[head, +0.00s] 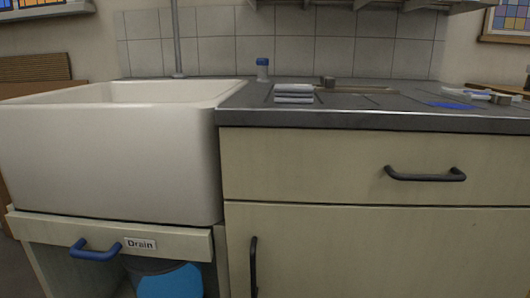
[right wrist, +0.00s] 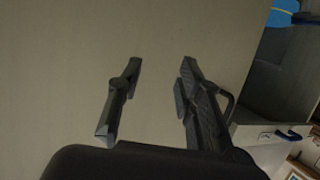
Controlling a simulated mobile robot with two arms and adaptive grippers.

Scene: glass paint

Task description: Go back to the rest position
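My right gripper (right wrist: 158,80) shows in the right wrist view with its two dark fingers apart and nothing between them. A plain beige surface lies beyond the fingers. My left gripper is not in the head view, and neither arm shows there.
A drawer handle (head: 425,174) and a blue handle (head: 95,251) by the "Drain" label (head: 140,244) stick out in front.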

